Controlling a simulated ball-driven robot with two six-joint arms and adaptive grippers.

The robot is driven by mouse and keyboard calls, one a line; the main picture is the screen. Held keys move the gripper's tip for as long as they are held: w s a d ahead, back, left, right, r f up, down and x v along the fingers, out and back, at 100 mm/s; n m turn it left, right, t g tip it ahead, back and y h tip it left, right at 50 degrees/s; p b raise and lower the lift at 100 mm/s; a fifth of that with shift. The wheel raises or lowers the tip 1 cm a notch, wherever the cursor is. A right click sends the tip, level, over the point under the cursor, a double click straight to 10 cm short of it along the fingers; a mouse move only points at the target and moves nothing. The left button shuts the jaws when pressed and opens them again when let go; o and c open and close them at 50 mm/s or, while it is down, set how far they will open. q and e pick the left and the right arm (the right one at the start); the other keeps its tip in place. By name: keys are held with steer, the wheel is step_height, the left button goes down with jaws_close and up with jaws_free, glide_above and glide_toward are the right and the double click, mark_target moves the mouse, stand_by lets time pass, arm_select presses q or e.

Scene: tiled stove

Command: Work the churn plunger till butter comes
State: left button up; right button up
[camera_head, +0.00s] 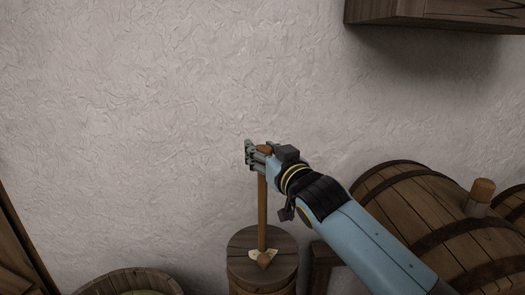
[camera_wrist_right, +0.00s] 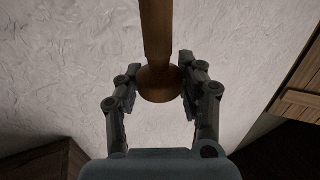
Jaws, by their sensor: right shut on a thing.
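The wooden churn (camera_head: 240,262) stands at the bottom middle of the head view, with a flat plank lid. The plunger (camera_head: 262,205) rises upright from the lid's centre, with a small wooden cone at its foot. Pale yellowish bits lie on the lid around that foot. My right gripper (camera_head: 258,155) is shut on the plunger near its top end. In the right wrist view, the fingers of the right gripper (camera_wrist_right: 160,88) stand on both sides of the plunger's round knob (camera_wrist_right: 160,78). The churn's inside is hidden. My left gripper is out of view.
A large barrel (camera_head: 395,190) lies at the right, under my right forearm, with a wooden plug (camera_head: 482,192) on top. A wooden tub (camera_head: 130,281) stands at the bottom left. A wall cabinet (camera_head: 440,10) hangs at the top right. The space left of the plunger is clear.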

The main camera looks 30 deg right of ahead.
jaws_close()
steer(key=shift+r, duration=0.2)
step_height(320, 180, up, 13)
steer(key=p, duration=1.1)
steer(key=shift+w+f, duration=0.1)
